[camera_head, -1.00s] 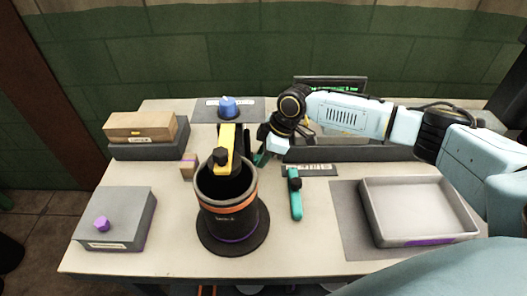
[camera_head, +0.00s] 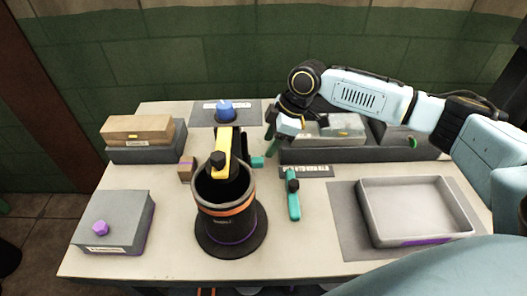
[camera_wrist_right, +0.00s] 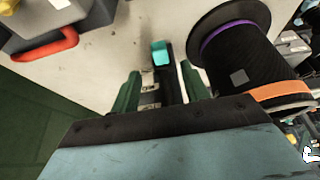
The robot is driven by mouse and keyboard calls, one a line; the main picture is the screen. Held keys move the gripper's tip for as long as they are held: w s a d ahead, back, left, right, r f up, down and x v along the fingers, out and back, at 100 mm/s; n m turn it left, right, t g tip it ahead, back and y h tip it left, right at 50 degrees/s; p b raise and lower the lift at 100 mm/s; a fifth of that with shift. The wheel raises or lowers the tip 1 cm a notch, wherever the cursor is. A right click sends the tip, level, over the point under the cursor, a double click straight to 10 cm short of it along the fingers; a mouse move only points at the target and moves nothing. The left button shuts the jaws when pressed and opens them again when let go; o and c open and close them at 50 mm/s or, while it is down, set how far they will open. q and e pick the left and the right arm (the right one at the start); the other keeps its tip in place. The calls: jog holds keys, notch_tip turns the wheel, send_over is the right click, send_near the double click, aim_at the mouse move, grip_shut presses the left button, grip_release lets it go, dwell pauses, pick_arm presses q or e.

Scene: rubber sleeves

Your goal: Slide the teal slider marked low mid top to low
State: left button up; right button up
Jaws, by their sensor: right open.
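The teal slider (camera_head: 257,162) sticks out to the right of a dark post (camera_head: 239,145), low down behind the dark pot. The pot and its yellow handle hide part of the post. In the right wrist view the teal slider (camera_wrist_right: 160,53) shows at the far end of the dark track, with small pale labels (camera_wrist_right: 150,86) beside it. The labels cannot be read. My right gripper (camera_head: 271,142) is open and empty, above and just behind the slider. In the wrist view its green fingers (camera_wrist_right: 160,82) stand apart on either side of the track, nearer than the slider. My left gripper is not in view.
The dark pot (camera_head: 226,237) with an orange band stands close in front of the post. A teal-handled tool (camera_head: 293,200) lies to the right. A grey tray (camera_head: 385,241), a blue knob (camera_head: 225,109), a wooden block (camera_head: 138,128) and a purple-knobbed box (camera_head: 118,213) stand around.

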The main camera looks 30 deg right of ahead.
jog(key=v, duration=0.5)
jog(key=shift+d+r, duration=0.15)
jog(key=shift+r, duration=0.25)
